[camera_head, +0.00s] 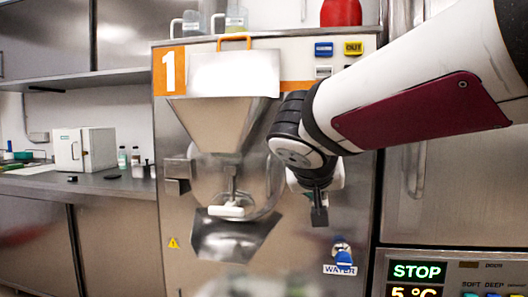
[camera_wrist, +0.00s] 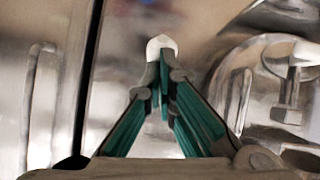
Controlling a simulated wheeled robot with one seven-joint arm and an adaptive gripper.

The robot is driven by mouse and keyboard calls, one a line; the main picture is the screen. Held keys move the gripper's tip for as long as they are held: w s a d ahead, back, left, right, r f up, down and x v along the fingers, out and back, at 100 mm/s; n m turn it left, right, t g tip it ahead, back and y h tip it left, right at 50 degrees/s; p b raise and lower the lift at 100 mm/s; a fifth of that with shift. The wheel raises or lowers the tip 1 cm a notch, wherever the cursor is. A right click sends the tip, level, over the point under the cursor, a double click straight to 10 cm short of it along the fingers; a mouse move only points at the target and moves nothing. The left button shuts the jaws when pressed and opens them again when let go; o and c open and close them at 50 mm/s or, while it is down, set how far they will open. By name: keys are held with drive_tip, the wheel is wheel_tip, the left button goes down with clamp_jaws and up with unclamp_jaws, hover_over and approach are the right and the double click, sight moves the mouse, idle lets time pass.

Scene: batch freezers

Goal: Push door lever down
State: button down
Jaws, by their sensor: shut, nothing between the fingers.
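The freezer door (camera_head: 233,180) is a round steel hatch under the hopper, with a white-ended handle (camera_head: 228,211) on its front. The hatch rim (camera_wrist: 228,90) and this handle (camera_wrist: 303,54) show at the right of the wrist view. My gripper (camera_head: 319,216) is to the right of the hatch, pointing down in the head view. In the wrist view, my gripper (camera_wrist: 164,75) is shut and empty. A white rounded knob (camera_wrist: 162,45) shows right at the fingertips; I cannot tell if it is the door lever's end or whether they touch.
A steel chute (camera_head: 235,238) hangs below the hatch. A blue water knob (camera_head: 342,254) is low on the front panel. A red container (camera_head: 341,12) stands on top of the machine. A counter (camera_head: 80,186) with a white box (camera_head: 85,150) is at left.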

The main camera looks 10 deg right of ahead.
drive_tip(key=shift+w+d+f+b, duration=0.15)
drive_tip(key=shift+w+f+b, duration=0.5)
drive_tip(key=shift+b, duration=1.9)
drive_tip(key=shift+s, duration=0.2)
